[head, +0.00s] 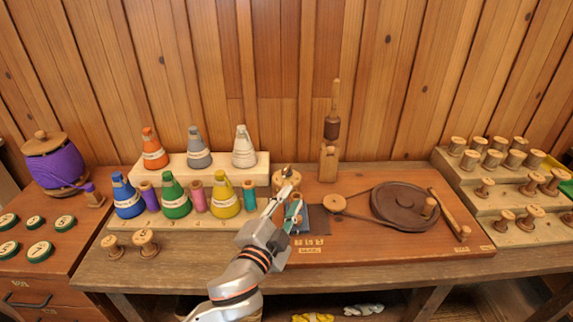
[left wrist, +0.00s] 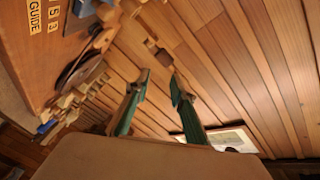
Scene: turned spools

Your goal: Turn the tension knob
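A round pale wooden piece (head: 287,177), which looks like a knob, stands at the left end of the brown winder board (head: 370,244). I cannot tell for sure that it is the tension knob. My left gripper (head: 284,206) is just in front of it, over the board's left end, and partly hides that area. In the left wrist view its two fingers (left wrist: 157,95) are apart with nothing held between them. A small wooden piece with a dark part (left wrist: 158,52) shows beyond the fingertips, apart from them. My right gripper is in neither view.
Coloured cones stand close left of the gripper, including a yellow one (head: 225,199). A dark wheel (head: 404,206) and an upright spindle post (head: 328,163) are on the board. Stepped spool racks (head: 505,220) stand at right. A purple yarn drum (head: 55,165) stands at left.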

